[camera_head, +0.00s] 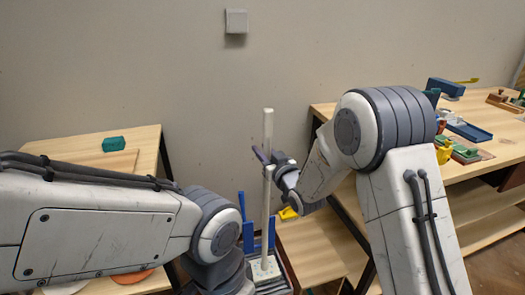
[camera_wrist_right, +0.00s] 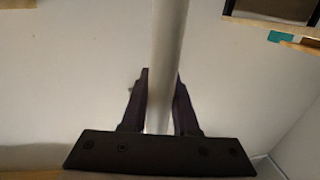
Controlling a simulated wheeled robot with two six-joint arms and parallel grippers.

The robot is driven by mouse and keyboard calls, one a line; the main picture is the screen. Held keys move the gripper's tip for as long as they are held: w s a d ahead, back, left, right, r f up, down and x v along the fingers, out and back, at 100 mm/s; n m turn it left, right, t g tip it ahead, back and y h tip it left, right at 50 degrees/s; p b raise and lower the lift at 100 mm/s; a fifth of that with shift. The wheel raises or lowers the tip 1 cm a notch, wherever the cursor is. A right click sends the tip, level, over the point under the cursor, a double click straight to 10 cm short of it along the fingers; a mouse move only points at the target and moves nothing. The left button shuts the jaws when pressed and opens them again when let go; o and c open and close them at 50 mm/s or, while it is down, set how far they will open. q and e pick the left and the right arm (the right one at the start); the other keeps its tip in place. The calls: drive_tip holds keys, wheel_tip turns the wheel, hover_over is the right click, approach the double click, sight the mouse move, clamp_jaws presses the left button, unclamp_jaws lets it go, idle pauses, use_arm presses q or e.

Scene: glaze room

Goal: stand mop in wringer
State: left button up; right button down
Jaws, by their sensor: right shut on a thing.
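The mop's pale handle (camera_head: 268,180) stands close to upright in the gap between the two tables. Its lower end reaches a pale mop head (camera_head: 266,268) at the blue wringer (camera_head: 250,238); whether the head sits inside the wringer or above it I cannot tell. My right gripper (camera_head: 268,163) is shut on the handle at about its upper third. In the right wrist view the handle (camera_wrist_right: 168,60) runs between the two dark fingers of the gripper (camera_wrist_right: 160,105). My left arm crosses the lower left, and its gripper is out of the picture.
A wooden table (camera_head: 80,150) with a green block (camera_head: 113,144) stands at the left. A wooden workbench (camera_head: 478,167) at the right holds a blue box (camera_head: 446,87), a blue tray (camera_head: 470,132) and other small items. A lower wooden shelf (camera_head: 315,250) is close to the wringer's right. A plain wall is behind.

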drive_tip(key=shift+f+b, duration=0.4)
drive_tip(key=c, duration=0.6)
unclamp_jaws()
drive_tip(key=shift+f, duration=0.1)
drive_tip(key=s+d+f+n+g+h, duration=0.15)
drive_tip(key=s+g, duration=0.35)
drive_tip(key=s, duration=0.9)
drive_tip(key=s+d+f+g+h+b, duration=0.1)
drive_tip(key=s+d+f+g+h, duration=0.3)
drive_tip(key=s, duration=1)
drive_tip(key=s+f+n+g+h, duration=0.15)
drive_tip(key=s+g, duration=0.55)
drive_tip(key=s, duration=0.7)
wheel_tip(320, 180, up, 16)
drive_tip(key=m+p, duration=0.1)
drive_tip(key=p, duration=1.4)
drive_tip(key=shift+s+d, duration=0.3)
drive_tip(key=shift+d, duration=0.05)
